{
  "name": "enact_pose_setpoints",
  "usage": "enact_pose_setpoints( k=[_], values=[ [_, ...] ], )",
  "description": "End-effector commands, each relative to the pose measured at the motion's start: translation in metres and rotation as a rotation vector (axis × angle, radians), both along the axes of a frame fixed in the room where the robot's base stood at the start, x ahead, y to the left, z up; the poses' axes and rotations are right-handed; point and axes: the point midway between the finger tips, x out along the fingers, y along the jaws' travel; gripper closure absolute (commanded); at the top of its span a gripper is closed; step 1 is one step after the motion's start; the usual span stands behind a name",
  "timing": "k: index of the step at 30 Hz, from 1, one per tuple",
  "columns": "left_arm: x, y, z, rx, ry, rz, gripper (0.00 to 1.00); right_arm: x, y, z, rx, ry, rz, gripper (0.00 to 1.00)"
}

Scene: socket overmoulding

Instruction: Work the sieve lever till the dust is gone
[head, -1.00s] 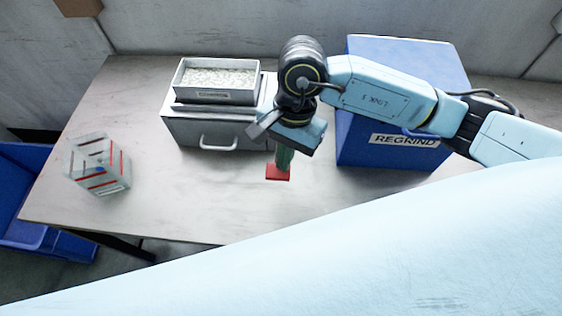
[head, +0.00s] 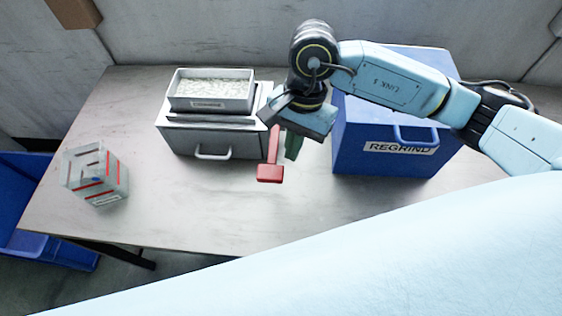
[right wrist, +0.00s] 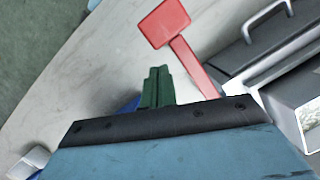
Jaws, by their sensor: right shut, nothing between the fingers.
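The sieve (head: 212,137) is a grey box with a drawer handle on its front. A tray of pale granules (head: 212,90) sits on top; I cannot make out dust among them. The red sieve lever (head: 271,172) sticks out at the sieve's right side, with a flat block at its end; it also shows in the right wrist view (right wrist: 166,23). My right gripper (head: 293,145), with green fingers, is shut and empty just right of the lever, apart from it. Its fingertips also show in the right wrist view (right wrist: 158,75). My left gripper is not in view.
A blue bin labelled REGRIND (head: 395,150) stands right of my right gripper. A clear box with red stripes (head: 97,178) stands at the table's left. A blue container (head: 40,245) is below the left edge. The table's front middle (head: 190,215) is clear.

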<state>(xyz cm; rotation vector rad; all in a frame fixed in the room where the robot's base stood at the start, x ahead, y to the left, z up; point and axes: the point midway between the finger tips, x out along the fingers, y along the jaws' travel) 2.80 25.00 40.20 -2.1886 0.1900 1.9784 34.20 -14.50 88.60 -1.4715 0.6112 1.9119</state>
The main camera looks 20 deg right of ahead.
Motion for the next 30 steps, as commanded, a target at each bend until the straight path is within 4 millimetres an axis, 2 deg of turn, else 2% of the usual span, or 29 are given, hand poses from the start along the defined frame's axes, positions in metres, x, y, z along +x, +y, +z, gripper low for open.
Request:
enact_pose_setpoints(
  k=[1, 5, 15, 21, 30],
  values=[
    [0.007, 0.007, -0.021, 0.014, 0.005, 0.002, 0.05, 0.001, -0.002, -0.015, 0.001, -0.003, -0.001, 1.0],
    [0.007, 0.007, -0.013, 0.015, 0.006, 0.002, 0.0, 0.002, -0.008, 0.002, 0.006, -0.005, 0.0, 1.0],
    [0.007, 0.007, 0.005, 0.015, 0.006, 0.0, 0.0, 0.005, -0.029, 0.053, 0.02, -0.006, 0.006, 1.0],
    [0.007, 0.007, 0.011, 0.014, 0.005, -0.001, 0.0, 0.005, -0.035, 0.067, 0.026, -0.004, 0.008, 1.0],
    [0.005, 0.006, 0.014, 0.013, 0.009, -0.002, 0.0, 0.005, -0.035, 0.071, 0.027, -0.004, 0.008, 1.0]
  ],
)
